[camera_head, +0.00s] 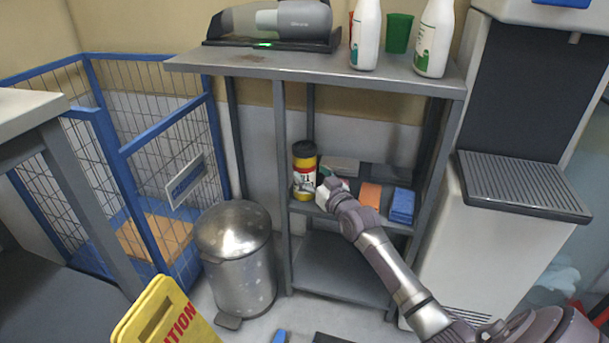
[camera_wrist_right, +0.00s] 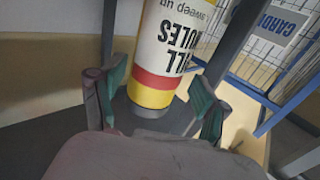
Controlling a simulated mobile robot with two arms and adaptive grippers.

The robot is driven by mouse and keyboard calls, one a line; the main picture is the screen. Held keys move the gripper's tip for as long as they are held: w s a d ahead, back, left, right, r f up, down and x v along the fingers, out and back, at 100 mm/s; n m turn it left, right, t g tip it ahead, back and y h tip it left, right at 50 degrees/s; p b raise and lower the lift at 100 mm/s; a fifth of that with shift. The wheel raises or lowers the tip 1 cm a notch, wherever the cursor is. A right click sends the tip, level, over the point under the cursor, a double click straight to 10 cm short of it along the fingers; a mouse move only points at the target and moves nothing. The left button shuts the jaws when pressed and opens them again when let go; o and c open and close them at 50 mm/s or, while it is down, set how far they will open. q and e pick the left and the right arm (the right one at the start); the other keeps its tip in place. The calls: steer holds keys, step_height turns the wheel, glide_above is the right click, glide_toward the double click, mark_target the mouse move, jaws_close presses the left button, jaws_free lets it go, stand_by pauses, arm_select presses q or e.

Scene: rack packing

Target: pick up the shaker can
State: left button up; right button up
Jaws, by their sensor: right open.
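The shaker can (camera_head: 305,177) stands upright on the middle shelf of the rack, near its left post. It has a black cap, a yellow band and a white label with red. My right gripper (camera_head: 326,190) is at the can's right side in the head view. In the right wrist view the can (camera_wrist_right: 165,60) appears upside down, with its label text and a red and yellow band showing. The open fingers of my right gripper (camera_wrist_right: 155,100) lie on either side of the can's near part. I cannot tell whether they touch it. My left gripper is not in view.
Orange and blue cloths (camera_head: 402,205) lie on the same shelf to the right. White bottles (camera_head: 366,35) and a green cup (camera_head: 398,33) stand on the rack top (camera_head: 330,69). A metal bin (camera_head: 238,260) and yellow caution sign (camera_head: 165,317) are on the left.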

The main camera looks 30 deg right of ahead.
mark_target(310, 173)
steer(key=w+b, duration=0.1)
steer(key=w, duration=0.1)
steer(key=w+b, duration=0.1)
steer(key=w, duration=0.1)
steer(key=shift+d+f, duration=0.15)
steer(key=shift+d, duration=0.05)
steer(key=shift+w, duration=0.35)
steer(key=c, duration=1.1)
steer(key=shift+r, duration=0.25)
steer(key=shift+c, duration=0.5)
steer(key=shift+r, duration=0.1)
